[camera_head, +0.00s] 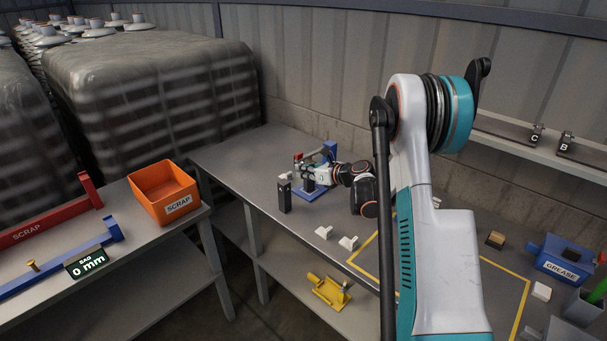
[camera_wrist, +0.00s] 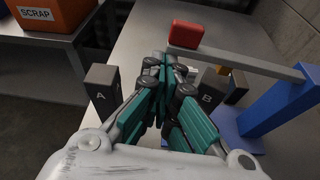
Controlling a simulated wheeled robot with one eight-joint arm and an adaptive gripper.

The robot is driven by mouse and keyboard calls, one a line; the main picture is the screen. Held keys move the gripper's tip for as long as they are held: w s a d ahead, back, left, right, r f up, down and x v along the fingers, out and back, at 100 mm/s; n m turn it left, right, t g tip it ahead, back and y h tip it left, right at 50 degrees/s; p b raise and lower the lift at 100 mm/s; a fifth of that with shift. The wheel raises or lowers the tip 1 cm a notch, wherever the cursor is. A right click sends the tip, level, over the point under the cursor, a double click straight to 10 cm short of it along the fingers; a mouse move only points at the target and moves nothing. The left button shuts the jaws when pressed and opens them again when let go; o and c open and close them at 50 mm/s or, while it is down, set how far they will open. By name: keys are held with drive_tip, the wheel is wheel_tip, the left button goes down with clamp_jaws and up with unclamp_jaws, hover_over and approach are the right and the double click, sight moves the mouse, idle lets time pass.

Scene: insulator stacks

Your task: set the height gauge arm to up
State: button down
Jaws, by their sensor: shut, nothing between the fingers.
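The height gauge has a blue post (camera_wrist: 268,112) on a blue base (camera_head: 312,192), on the grey bench. Its grey arm (camera_wrist: 245,62) runs from the post to a red end block (camera_wrist: 186,34); the red end also shows in the head view (camera_head: 298,156). The arm looks roughly level; its exact setting is hard to tell. My gripper (camera_wrist: 162,66) is shut and empty. Its fingertips are near the red block in the wrist view, with a small gap in the picture; contact cannot be confirmed. My gripper partly hides the gauge in the head view.
An orange scrap bin (camera_head: 163,190) stands on the left bench. White pieces (camera_head: 348,243) lie near the bench's front edge. A blue grease box (camera_head: 562,260) is at right.

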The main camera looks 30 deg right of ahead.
drive_tip(key=w+d+r+m+y+p, duration=0.1)
drive_tip(key=w+d+r+m+p, duration=0.1)
drive_tip(key=d+r, duration=0.3)
drive_tip(key=w+d+r+m+y+p, duration=0.1)
drive_tip(key=d+r+p, duration=0.3)
drive_tip(key=r, duration=0.8)
drive_tip(key=shift+w+d+r+m+g, duration=0.2)
drive_tip(key=shift+w+d+m+g, duration=0.15)
drive_tip(key=shift+d+m, duration=0.3)
